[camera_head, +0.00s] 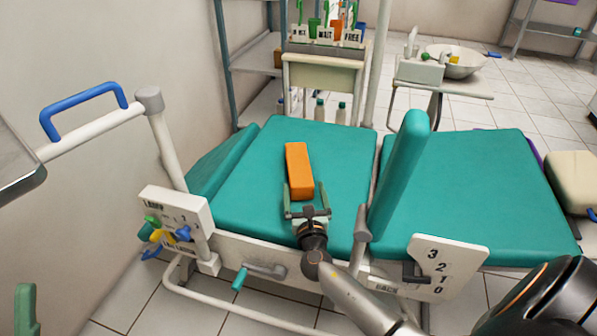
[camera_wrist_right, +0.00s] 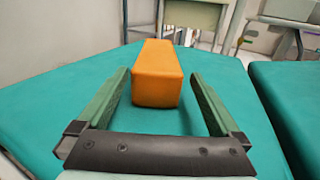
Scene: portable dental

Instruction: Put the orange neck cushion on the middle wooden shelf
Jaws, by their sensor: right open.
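The orange neck cushion (camera_head: 298,168) is a long block lying on the teal seat of the dental chair (camera_head: 340,150). In the right wrist view the cushion (camera_wrist_right: 157,72) lies ahead, between the lines of the two fingers. My right gripper (camera_head: 304,192) is open at the cushion's near end, with its fingers to either side; contact cannot be told. A green piece at the bottom left corner looks like a finger of my left gripper (camera_head: 25,308); the rest is out of frame. A shelf rack (camera_head: 255,52) stands at the back left; I cannot tell which shelf is the middle wooden one.
A raised teal pad (camera_head: 402,170) stands right of the cushion. A rail with a blue handle (camera_head: 82,103) and a lever panel (camera_head: 176,222) are at the left. A small cabinet (camera_head: 322,75) with labelled holders stands behind the chair. A basin (camera_head: 455,62) is at the back right.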

